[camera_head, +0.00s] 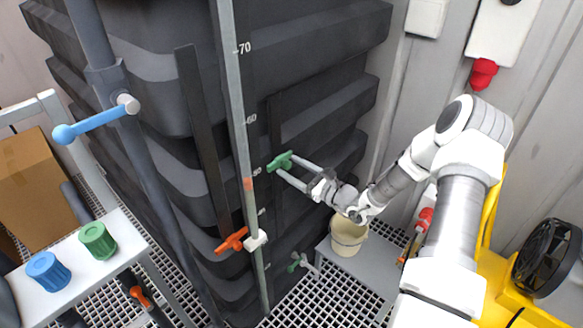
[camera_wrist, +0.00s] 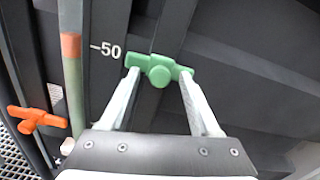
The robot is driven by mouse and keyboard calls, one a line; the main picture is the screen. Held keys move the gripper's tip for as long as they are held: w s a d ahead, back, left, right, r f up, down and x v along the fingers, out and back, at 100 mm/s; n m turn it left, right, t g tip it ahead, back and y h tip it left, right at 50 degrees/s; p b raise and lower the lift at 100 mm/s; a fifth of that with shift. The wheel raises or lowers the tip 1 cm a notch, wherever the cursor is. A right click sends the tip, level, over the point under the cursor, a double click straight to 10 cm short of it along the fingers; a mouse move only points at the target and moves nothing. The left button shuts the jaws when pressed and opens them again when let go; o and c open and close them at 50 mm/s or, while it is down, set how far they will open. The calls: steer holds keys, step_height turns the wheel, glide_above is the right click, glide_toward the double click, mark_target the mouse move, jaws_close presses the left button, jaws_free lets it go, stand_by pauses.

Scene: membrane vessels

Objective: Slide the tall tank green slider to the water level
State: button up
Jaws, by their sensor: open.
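The tall dark tank (camera_head: 310,60) carries a scale with a gauge tube (camera_head: 237,110) beside it. A red-orange band (camera_head: 247,184) sits in the tube close to the 50 mark. In the wrist view the band (camera_wrist: 70,46) is level with "50", and the tube below it looks greenish. The green slider (camera_head: 281,161) is on a dark rail right of the scale, near 50. My gripper (camera_head: 287,164) is open, with one finger at each end of the slider's crossbar. In the wrist view the slider (camera_wrist: 158,70) is between my fingertips (camera_wrist: 159,76); contact is unclear.
An orange handle (camera_head: 231,240) and a white fitting (camera_head: 256,240) are lower left on the tank. A green valve (camera_head: 298,262) is below. A pipe with a blue handle (camera_head: 95,122) is at left.

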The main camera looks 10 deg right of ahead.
steer(key=v, duration=1.7)
steer(key=shift+b, duration=0.45)
